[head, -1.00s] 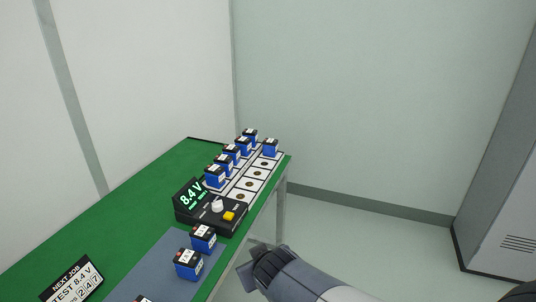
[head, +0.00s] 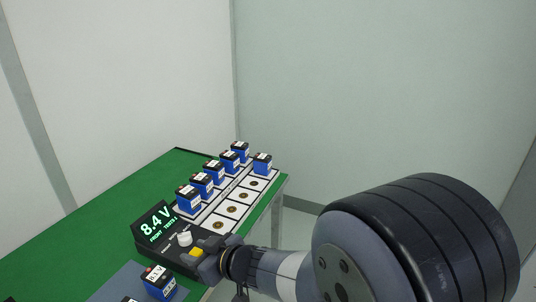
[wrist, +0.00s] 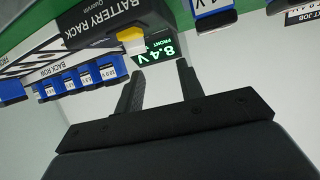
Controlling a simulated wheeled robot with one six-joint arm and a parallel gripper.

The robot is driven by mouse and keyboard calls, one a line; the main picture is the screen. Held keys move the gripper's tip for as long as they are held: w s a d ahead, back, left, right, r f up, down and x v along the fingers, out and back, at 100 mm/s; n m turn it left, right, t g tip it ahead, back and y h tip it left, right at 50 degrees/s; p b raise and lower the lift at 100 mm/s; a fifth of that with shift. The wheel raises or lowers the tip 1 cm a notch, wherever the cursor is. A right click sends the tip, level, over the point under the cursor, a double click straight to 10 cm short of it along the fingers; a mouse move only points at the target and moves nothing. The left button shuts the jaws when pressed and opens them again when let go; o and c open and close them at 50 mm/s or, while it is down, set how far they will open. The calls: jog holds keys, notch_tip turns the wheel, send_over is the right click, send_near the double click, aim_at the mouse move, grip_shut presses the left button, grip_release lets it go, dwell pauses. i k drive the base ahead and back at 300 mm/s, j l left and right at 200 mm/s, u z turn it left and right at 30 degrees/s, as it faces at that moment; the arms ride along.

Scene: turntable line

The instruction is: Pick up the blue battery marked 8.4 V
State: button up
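Several blue batteries with black tops and white labels stand in the back row of the rack, the nearest one (head: 188,198) at its near end. One battery (head: 263,165) stands alone at the far end of the front row. Another battery (head: 158,284) stands on the mat at the front; its label is too small to read surely. I cannot tell which battery is marked 8.4 V. The tester display (head: 155,224) reads 8.4 V, also in the wrist view (wrist: 159,51). My gripper (head: 210,262) is by the tester's front edge; in the wrist view its fingers (wrist: 161,78) are apart and empty.
The rack's front row (head: 231,210) has several bare spots. The tester carries a white knob (head: 184,239) and a yellow button (wrist: 131,37). The green table (head: 75,243) is clear at the left. A blue-grey mat (head: 117,287) lies in front.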

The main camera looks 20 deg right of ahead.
aim_at(262, 162)
jog(key=i+l, duration=0.2)
jog(key=l, duration=0.15)
jog(key=i+l+u, duration=0.1)
jog(key=l, duration=0.3)
jog(key=i+l, duration=0.25)
jog(key=i+l+u, duration=0.1)
jog(key=l, duration=0.4)
jog(key=i+l, duration=0.25)
jog(key=l, duration=0.15)
jog(key=i+l+u, duration=0.1)
jog(key=l, duration=0.3)
jog(key=i, duration=0.05)
